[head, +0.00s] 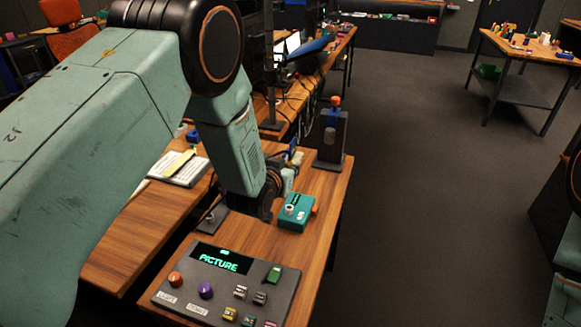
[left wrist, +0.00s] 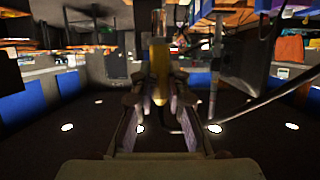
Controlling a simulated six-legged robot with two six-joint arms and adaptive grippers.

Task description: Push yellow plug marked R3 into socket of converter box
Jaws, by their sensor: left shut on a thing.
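A teal box (head: 295,216), which looks like the converter box, sits on the wooden bench with a white round part on top and an orange part at its right side. My left gripper (head: 267,206) is low over the bench, just left of this box. In the left wrist view, my left gripper (left wrist: 159,92) is shut on a yellow plug (left wrist: 158,74), which stands lengthwise between the fingers. In the head view the gripper hides the plug. The R3 mark and the socket cannot be made out. My right gripper is not in view.
A dark control panel (head: 207,285) with a lit "PICTURE" display, knobs and buttons lies in front of the box. A dark upright stand (head: 331,137) with an orange ball is behind it. Bare wood (head: 318,240) is to the box's right.

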